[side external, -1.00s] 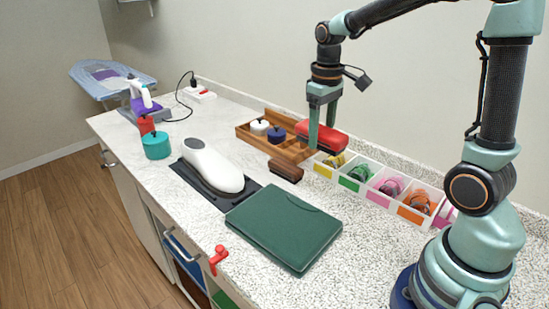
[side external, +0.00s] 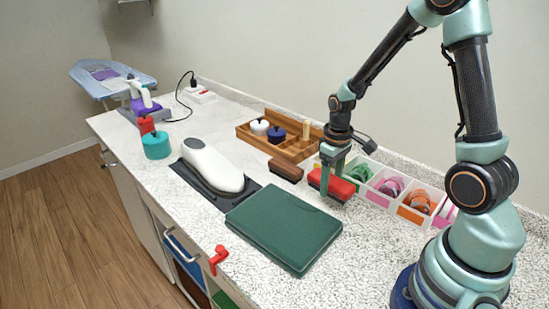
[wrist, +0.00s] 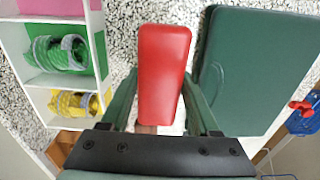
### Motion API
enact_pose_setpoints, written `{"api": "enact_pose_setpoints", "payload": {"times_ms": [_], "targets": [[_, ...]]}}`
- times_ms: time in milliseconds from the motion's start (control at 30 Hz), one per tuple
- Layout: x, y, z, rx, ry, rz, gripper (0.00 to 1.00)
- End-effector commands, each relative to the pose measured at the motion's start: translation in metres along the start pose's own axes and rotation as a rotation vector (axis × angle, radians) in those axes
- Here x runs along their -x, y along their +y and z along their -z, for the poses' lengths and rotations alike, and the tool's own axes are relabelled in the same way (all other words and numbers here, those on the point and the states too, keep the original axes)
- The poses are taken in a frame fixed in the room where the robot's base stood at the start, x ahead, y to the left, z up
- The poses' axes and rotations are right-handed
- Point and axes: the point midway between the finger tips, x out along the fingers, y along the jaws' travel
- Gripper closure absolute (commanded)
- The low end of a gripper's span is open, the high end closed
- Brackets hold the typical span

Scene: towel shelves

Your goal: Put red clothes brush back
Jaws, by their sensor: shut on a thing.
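The red clothes brush (side external: 341,187) has a red back and a dark underside in the side view. My gripper (side external: 328,186) is shut on it, with its fingers pointing down at the counter. In the wrist view the red brush (wrist: 163,65) lies between the two fingers of my gripper (wrist: 161,82). The brush is low at the counter, between a brown brush and the white divided bin. I cannot tell whether it touches the counter.
The brown brush (side external: 286,170) lies left of my gripper. The wooden tray (side external: 244,132) behind holds white and blue pots and a pale upright piece. The white bin (side external: 378,196) holds coloured coils. A green folded board (side external: 284,226) lies in front.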

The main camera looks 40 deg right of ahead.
Motion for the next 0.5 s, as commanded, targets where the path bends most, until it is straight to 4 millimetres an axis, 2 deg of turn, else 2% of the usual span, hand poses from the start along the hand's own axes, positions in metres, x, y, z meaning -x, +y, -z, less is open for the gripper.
{"api": "enact_pose_setpoints", "payload": {"times_ms": [133, 333, 500], "targets": [[-0.01, 0.0, 0.0, 0.0, -0.001, 0.0, 0.9], [-0.035, 0.0, -0.001, 0.0, -0.003, 0.001, 0.9], [-0.043, 0.0, 0.0, 0.0, 0.001, 0.0, 0.9]]}}
